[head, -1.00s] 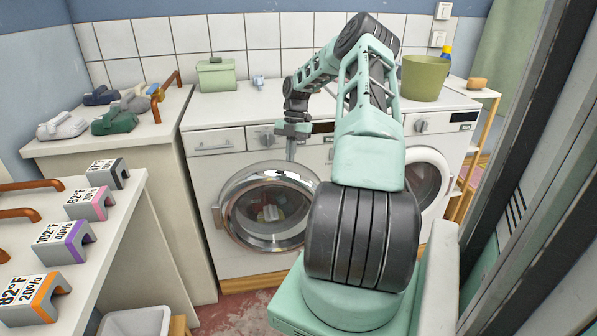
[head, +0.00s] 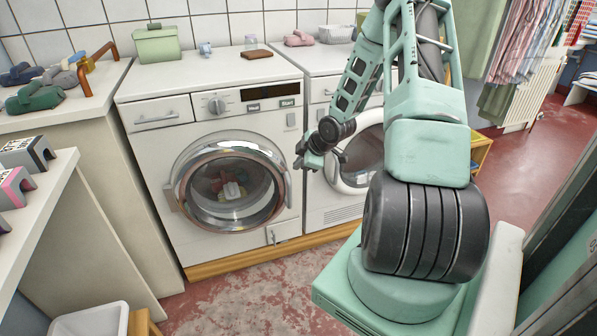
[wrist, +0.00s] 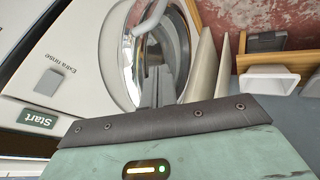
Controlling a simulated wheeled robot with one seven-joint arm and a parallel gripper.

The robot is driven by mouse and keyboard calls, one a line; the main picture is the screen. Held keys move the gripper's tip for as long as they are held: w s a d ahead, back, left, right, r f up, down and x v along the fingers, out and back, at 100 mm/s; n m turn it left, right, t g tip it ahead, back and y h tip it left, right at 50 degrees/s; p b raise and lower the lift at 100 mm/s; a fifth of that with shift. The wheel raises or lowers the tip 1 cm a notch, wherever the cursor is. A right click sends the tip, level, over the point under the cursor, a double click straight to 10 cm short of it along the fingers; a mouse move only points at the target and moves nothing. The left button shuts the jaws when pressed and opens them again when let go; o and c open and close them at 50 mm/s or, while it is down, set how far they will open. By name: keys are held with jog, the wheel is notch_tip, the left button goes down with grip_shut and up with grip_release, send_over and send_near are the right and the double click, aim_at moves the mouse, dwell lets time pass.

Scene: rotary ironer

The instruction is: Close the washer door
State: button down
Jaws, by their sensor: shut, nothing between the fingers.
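The left washer (head: 140,140) is white, with a round chrome-rimmed door (head: 266,214) hinged on its left side. The door sits at or close to the washer front; I cannot tell whether it is fully closed. Colored laundry shows through its glass. My gripper (head: 299,162) is shut and empty, just right of the door's right rim, near the gap between the two washers. In the wrist view the shut fingers (wrist: 158,86) overlap the chrome rim and glass of the door (wrist: 129,62). Whether they touch it is hidden.
A second washer (head: 318,90) with a white-ringed door stands to the right, partly behind my arm. A green box (head: 157,44) and a brown soap bar (head: 257,54) lie on top of the left washer. A white bin (head: 92,322) stands at lower left. Floor before the washers is clear.

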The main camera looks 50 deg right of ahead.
jog(key=w+f, duration=0.2)
jog(key=w+d+f, duration=0.1)
jog(key=w+f, duration=0.2)
jog(key=w+d+f, duration=0.1)
jog(key=w+f, duration=0.1)
jog(key=w, duration=0.1)
jog(key=shift+w+d+f, duration=0.1)
jog(key=shift+d+f, duration=0.05)
jog(key=shift+f, duration=0.25)
jog(key=shift+w+d, duration=0.25)
jog(key=shift+w, duration=0.15)
